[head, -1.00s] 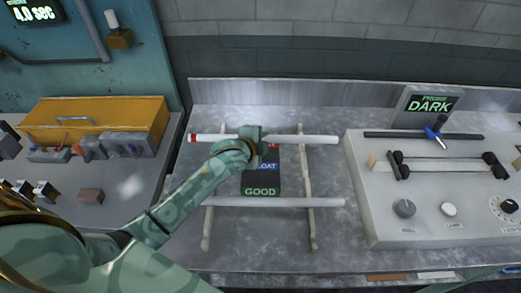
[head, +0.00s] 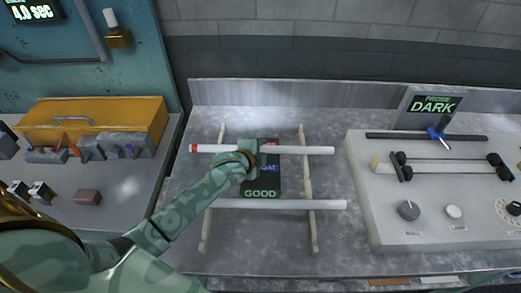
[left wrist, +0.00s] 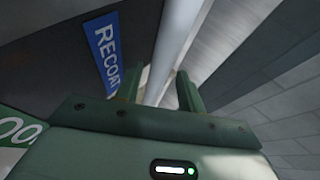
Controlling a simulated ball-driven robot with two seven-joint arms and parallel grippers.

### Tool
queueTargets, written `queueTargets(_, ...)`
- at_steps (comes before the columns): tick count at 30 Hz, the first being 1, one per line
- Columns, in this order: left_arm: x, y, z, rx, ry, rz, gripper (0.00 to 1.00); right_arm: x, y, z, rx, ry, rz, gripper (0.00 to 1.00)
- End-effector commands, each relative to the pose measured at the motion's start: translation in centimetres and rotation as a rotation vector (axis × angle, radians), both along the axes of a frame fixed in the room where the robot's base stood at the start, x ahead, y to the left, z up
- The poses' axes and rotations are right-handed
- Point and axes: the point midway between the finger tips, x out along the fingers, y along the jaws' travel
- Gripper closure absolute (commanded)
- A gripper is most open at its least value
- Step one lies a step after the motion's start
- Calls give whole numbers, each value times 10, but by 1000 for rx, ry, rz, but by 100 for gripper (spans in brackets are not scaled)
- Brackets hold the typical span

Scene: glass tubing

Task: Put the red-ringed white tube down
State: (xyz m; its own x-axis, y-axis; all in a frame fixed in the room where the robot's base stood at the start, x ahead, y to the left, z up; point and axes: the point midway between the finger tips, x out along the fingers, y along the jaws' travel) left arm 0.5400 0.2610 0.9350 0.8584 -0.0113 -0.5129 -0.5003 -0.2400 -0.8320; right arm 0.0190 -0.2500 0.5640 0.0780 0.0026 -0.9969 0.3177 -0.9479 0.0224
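The red-ringed white tube (head: 308,150) lies level across the far part of two pale rails, its red ring near the left end. It appears to rest on both rails. My left gripper (head: 257,148) is at its middle, seen from above. In the left wrist view the tube (left wrist: 178,40) runs between the two fingers (left wrist: 160,82), with what look like narrow gaps beside it, so the fingers appear open around it. The arm hides a short stretch of tube. My right gripper is out of view.
A second white tube (head: 280,204) lies across the near part of the rails (head: 309,180). A dark panel (head: 262,182) reading GOOD lies between the rails. A grey console (head: 385,220) stands right, a yellow box (head: 95,115) left.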

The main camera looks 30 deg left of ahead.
Motion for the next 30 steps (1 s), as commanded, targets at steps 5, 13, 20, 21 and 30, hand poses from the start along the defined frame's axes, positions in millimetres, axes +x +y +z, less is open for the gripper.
queueTargets(5,0,0,0,0,0,0,56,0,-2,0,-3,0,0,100)
queueTargets(13,-1,0,15,-1,-2,0,56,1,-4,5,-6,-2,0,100)
queueTargets(20,-50,1,45,1,0,-1,56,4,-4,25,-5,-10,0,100)
queueTargets(21,-58,1,50,-1,0,-1,56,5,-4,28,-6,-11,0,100)
queueTargets(30,-99,2,72,1,0,1,56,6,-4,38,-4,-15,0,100)
